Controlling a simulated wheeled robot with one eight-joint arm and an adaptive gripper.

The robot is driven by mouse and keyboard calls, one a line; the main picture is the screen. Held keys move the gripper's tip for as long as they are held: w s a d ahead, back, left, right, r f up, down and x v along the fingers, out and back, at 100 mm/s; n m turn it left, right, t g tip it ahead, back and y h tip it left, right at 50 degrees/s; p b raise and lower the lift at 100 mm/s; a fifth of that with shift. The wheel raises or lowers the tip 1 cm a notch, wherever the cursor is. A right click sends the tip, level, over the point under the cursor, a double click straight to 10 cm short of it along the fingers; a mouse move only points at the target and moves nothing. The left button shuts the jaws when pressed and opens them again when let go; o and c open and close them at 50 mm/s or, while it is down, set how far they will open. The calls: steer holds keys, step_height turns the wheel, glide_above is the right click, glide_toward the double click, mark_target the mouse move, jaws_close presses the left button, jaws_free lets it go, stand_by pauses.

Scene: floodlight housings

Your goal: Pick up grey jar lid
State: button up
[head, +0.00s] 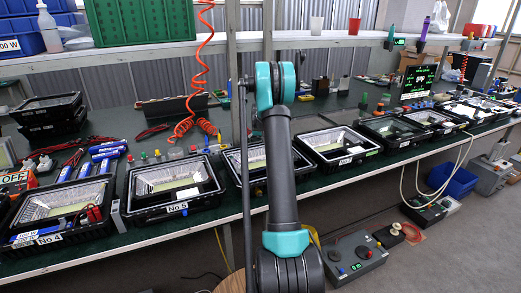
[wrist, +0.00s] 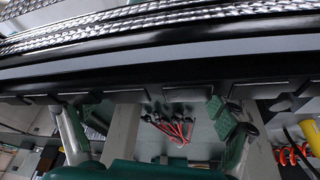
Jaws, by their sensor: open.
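I cannot make out a grey jar lid in either view. My gripper (wrist: 152,112) shows at the bottom of the wrist view, its two fingers spread wide apart on the left and right. Nothing is held between them. The black edge of a floodlight housing (wrist: 160,72) crosses the wrist view just beyond the fingertips; I cannot tell whether they touch it. In the head view my raised arm covers the middle of the bench, and my gripper is hidden or not distinguishable there.
A long dark green bench (head: 110,124) carries a row of floodlight housings, including one labelled No 5 (head: 172,190). An orange coiled hose (head: 202,65) hangs over it. A shelf above holds a green crate (head: 140,20) and a white bottle (head: 48,28). A grey control box (head: 354,254) sits on the floor.

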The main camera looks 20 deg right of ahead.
steer(key=shift+s, duration=0.1)
jaws_close()
stand_by(0.4)
